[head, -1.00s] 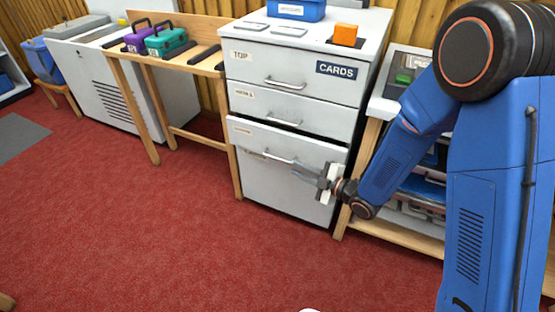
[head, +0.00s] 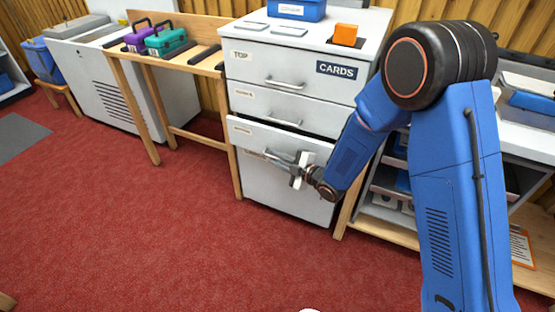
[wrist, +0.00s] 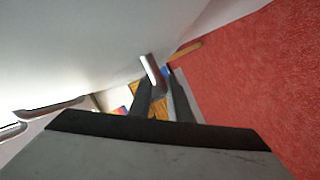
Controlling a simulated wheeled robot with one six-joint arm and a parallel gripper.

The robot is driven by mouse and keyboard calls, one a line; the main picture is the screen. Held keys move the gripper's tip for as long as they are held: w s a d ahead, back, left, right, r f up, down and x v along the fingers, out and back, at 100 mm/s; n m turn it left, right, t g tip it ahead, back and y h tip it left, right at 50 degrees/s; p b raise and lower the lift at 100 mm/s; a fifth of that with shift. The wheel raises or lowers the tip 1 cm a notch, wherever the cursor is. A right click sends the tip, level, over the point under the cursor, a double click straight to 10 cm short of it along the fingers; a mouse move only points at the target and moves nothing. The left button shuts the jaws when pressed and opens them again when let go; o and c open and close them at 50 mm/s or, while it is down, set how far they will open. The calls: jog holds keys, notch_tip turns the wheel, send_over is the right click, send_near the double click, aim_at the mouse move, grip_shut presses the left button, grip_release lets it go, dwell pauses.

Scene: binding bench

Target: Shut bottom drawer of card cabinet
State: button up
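The card cabinet (head: 345,92) is pale grey with three drawers, each with a metal handle. The bottom drawer (head: 280,195) stands slightly out, with a dark gap along its top edge. My gripper (head: 268,157) is at the bottom drawer's handle, reaching across the drawer front from the right. In the wrist view the two dark fingers (wrist: 162,92) are apart. The end of a metal handle (wrist: 152,75) shows at the fingertips; I cannot tell whether they touch it. The pale front fills the upper left there.
An orange block (head: 345,34) and a blue bin (head: 297,10) sit on the cabinet top. A wooden stand (head: 150,110) with purple and teal cases is to the left. A shelf unit (head: 385,212) stands close on the right. The red carpet in front is clear.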

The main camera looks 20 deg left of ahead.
aim_at(283, 151)
grip_shut()
jog(key=shift+w+d, duration=0.2)
jog(key=shift+w, duration=1.95)
grip_release()
jog(key=shift+w, duration=0.1)
jog(key=v, duration=1.7)
jog(key=shift+s, duration=0.25)
